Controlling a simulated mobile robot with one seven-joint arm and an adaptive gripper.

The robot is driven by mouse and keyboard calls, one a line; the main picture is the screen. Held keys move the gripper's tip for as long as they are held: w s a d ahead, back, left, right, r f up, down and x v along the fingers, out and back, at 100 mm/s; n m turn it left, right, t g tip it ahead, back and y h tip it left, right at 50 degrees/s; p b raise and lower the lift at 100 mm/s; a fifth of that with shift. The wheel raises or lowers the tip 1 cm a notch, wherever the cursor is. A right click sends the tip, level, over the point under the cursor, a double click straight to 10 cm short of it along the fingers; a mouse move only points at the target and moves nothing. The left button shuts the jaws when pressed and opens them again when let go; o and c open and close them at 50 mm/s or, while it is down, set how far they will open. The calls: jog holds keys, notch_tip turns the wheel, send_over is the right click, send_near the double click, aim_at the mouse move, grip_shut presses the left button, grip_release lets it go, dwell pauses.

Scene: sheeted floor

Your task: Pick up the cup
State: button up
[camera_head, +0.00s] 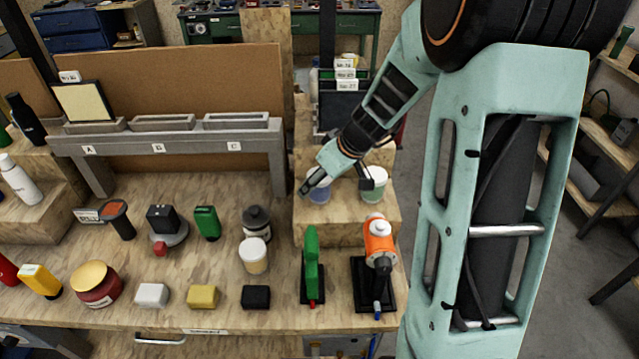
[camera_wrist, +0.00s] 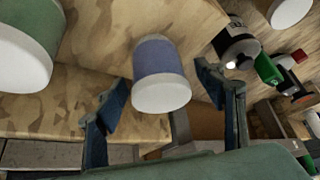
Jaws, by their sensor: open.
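A blue cup (camera_head: 319,190) with a white band stands on the raised wooden block at the middle right. In the wrist view the blue cup (camera_wrist: 160,70) lies between the lines of my two fingers, in the picture's centre. My gripper (camera_head: 335,187) is open and empty above the block, its fingers spread. In the wrist view my gripper (camera_wrist: 158,92) shows a finger on either side of the cup, with no visible contact. A green and white cup (camera_head: 374,184) stands just right of the blue one, close to one finger. My gripper partly covers the blue cup in the head view.
A cream and white cup (camera_head: 253,256) stands on the lower bench, with a dark jar (camera_head: 257,222) behind it. A green tool (camera_head: 312,265) and an orange tool (camera_head: 379,250) stand in front of the block. A grey shelf (camera_head: 180,137) rises at the left.

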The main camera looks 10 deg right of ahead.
jog(key=shift+c, duration=0.3)
jog(key=c, duration=1.2)
jog(key=shift+c, duration=0.2)
jog(key=shift+r, duration=0.1)
